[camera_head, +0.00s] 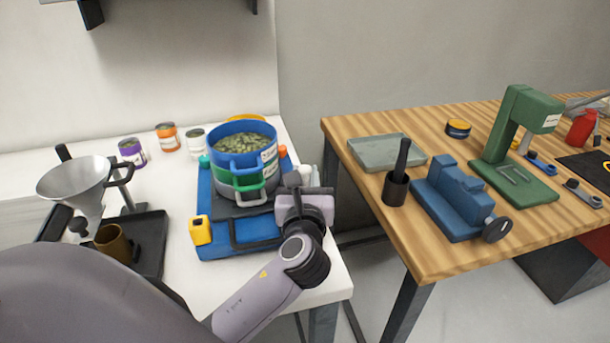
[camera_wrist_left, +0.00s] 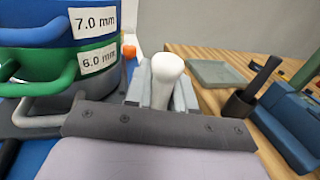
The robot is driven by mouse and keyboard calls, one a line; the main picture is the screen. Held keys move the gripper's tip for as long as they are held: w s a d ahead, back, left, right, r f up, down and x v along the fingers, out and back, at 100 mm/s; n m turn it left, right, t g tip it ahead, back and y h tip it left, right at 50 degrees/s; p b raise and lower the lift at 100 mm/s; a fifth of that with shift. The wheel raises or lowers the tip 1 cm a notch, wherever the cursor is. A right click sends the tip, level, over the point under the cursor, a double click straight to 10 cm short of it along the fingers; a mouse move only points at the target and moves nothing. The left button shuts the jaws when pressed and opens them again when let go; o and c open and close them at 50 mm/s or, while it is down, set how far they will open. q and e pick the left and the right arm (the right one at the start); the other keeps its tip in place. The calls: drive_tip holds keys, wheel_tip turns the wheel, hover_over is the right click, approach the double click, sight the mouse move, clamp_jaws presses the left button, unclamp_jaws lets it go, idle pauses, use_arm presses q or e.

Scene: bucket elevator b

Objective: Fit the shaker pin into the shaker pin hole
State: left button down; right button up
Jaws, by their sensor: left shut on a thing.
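My left gripper (camera_head: 304,181) is beside the right edge of the blue shaker base (camera_head: 215,241), near the sieve stack. In the left wrist view, its grey fingers (camera_wrist_left: 161,92) are shut on a white, round-topped piece, which looks like the shaker pin (camera_wrist_left: 166,68). The pin stands roughly upright between the fingers; its lower end is hidden. The blue sieve (camera_head: 231,131), holding greenish pieces, sits on a green sieve (camera_head: 236,179) and a grey one. I cannot make out the pin hole. My right gripper is not in view.
A yellow block (camera_head: 201,230) sits at the base's left front. A metal funnel (camera_head: 74,178) stands at left, with several cans behind. Across a gap, the wooden table (camera_head: 450,259) bears a grey tray (camera_head: 386,152), a dark cup (camera_head: 395,189) and a blue vise (camera_head: 452,200).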

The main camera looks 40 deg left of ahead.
use_arm(q)
drive_tip(key=shift+f, duration=0.25)
drive_tip(key=c, duration=0.9)
unclamp_jaws()
drive_tip(key=v, duration=0.7)
drive_tip(key=shift+b, duration=0.4)
drive_tip(key=shift+s+d, duration=0.1)
